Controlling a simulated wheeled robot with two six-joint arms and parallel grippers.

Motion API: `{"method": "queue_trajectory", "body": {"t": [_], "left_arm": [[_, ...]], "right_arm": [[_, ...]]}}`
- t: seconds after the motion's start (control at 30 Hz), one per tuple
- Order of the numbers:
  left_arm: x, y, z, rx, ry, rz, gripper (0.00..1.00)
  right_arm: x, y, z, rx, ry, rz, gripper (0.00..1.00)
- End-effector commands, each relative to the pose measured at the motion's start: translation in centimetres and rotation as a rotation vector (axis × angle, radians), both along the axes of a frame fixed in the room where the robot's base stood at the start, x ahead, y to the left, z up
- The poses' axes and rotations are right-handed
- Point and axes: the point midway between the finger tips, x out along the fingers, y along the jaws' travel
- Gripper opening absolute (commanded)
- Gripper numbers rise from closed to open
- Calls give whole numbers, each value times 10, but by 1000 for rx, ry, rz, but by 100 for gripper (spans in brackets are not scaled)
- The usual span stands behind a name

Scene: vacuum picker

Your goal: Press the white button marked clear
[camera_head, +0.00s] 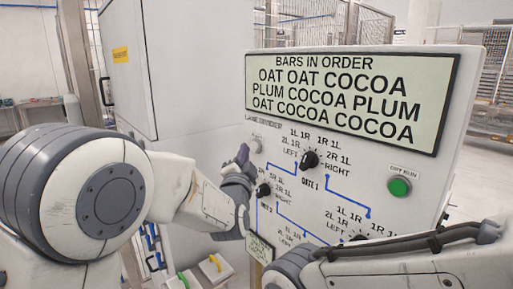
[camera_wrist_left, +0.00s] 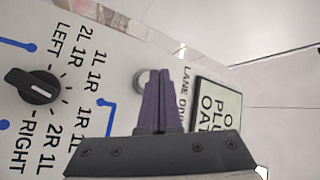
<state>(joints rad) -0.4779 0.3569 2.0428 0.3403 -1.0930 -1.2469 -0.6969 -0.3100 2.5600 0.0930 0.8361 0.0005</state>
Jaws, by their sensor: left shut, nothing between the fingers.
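A small round white button (camera_head: 256,146) sits at the upper left of the upright panel (camera_head: 448,95), under the "LANE DIVIDER" heading. I cannot read any "clear" mark on it. My left gripper (camera_head: 242,153) is shut and empty, its dark fingertips just left of the button in the head view. In the left wrist view the shut fingers (camera_wrist_left: 161,82) point at the panel and partly cover a pale round button (camera_wrist_left: 140,78). I cannot tell whether they touch it. My right gripper is not in view.
A black GATE 1 knob (camera_head: 310,160) and a second black knob (camera_head: 264,190) are close to the left gripper. A green button (camera_head: 399,187) is at the panel's right. The sign (camera_head: 350,65) lists bars in order. A grey cabinet (camera_head: 175,70) stands behind on the left.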

Motion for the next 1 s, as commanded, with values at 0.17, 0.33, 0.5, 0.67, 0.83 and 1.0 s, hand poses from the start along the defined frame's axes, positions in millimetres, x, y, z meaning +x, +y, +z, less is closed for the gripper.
{"method": "queue_trajectory", "body": {"t": [0.17,0.33,0.5,0.67,0.83,1.0], "left_arm": [[0,0,0,0,0,0,0],[1,-1,0,0,0,0,0],[3,-6,0,0,-1,-1,0],[4,-7,0,0,0,0,0],[4,-7,0,0,0,0,0],[4,-8,0,0,0,0,0]], "right_arm": [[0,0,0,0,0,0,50],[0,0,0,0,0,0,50],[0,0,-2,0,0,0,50],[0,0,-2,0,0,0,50],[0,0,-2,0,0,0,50],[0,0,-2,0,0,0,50]]}}
